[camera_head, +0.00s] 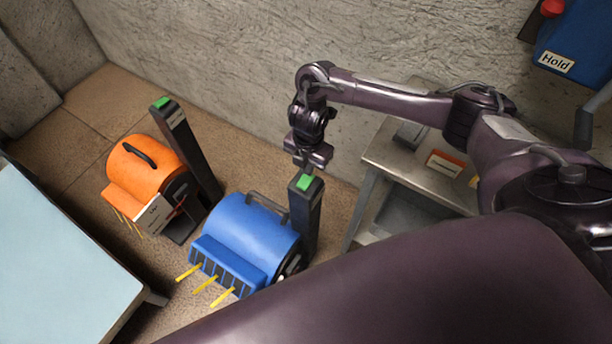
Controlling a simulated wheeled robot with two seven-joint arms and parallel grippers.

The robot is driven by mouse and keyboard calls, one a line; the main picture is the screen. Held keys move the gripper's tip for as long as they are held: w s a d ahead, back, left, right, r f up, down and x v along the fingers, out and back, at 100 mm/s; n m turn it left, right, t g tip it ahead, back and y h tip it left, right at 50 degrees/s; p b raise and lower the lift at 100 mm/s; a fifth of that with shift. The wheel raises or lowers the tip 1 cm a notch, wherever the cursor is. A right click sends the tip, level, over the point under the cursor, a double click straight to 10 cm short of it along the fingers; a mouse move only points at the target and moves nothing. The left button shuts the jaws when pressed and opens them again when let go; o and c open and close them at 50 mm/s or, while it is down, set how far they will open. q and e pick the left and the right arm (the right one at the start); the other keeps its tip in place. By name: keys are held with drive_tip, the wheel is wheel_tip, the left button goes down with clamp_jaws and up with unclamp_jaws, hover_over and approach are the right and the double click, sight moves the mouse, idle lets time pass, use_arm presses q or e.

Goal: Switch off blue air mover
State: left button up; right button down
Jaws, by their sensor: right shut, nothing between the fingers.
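The blue air mover (252,235) stands on the floor in the middle of the view, with yellow streamers at its front grille. A dark post (306,222) rises at its right side and has a green button (306,183) on top. My right gripper (308,171) is shut and empty, pointing down just above the green button. I cannot tell whether it touches the button. My left gripper is not in view.
An orange air mover (143,167) with a like post and green button (161,102) stands to the left. A pale table (60,265) is at lower left. A grey table (405,170) stands at right. A blue box labelled Hold (580,40) is at upper right.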

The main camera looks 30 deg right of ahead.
drive_tip(key=shift+f+b, duration=0.7)
drive_tip(key=shift+f, duration=0.35)
idle(0.4)
wheel_tip(320, 180, up, 7)
drive_tip(key=p, duration=0.7)
idle(0.4)
